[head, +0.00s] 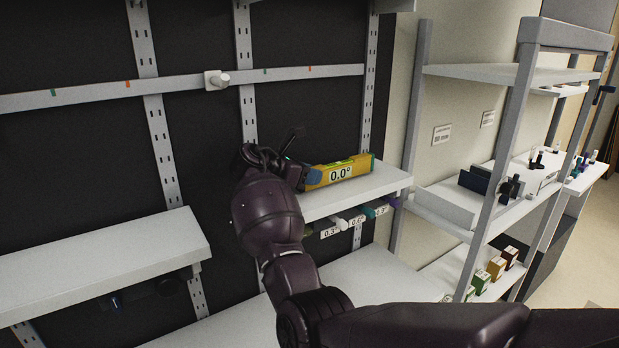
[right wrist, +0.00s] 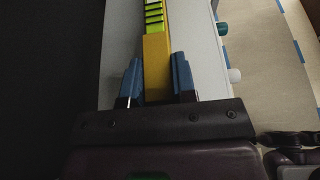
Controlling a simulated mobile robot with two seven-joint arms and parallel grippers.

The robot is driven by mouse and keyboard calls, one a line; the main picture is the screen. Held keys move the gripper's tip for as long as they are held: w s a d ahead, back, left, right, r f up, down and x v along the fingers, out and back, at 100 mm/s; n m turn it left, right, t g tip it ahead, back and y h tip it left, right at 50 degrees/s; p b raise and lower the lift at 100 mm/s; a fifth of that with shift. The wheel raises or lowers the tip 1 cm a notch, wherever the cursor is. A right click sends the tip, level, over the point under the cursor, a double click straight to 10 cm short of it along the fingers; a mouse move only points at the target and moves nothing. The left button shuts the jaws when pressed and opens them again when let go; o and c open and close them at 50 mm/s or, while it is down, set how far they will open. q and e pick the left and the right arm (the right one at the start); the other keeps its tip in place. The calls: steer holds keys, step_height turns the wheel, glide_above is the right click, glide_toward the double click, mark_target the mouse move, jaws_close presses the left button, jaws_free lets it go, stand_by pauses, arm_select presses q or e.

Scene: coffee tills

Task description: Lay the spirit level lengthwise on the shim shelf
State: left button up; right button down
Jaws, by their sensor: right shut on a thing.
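The spirit level (head: 345,172) is a yellow bar whose display reads 0.0°. My right gripper (head: 311,177) is shut on its left end in the head view. In the right wrist view the level (right wrist: 156,60) runs straight out between the blue fingers (right wrist: 159,80), with green segments on top. The level lies along the white shim shelf (head: 388,184), at or just above its surface; I cannot tell whether it touches. The shelf also shows in the right wrist view (right wrist: 205,60). My arm hides the shelf's left part. My left gripper is not in view.
Shim knobs, among them a white one (head: 338,222), hang under the shelf's front edge above angle labels. A lower white shelf (head: 100,255) is at the left. A grey rack (head: 500,150) stands at the right. A rail (head: 180,83) with a knob crosses the dark wall above.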

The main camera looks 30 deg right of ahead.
steer(key=shift+r, duration=0.1)
steer(key=shift+f, duration=0.5)
stand_by(0.4)
steer(key=shift+c, duration=1.8)
jaws_free()
steer(key=shift+f, duration=0.1)
steer(key=shift+p, duration=0.35)
steer(key=shift+r+p, duration=0.9)
steer(key=shift+p, duration=0.15)
steer(key=shift+r+p, duration=0.55)
steer(key=shift+p, duration=0.85)
steer(key=shift+r, duration=2.6)
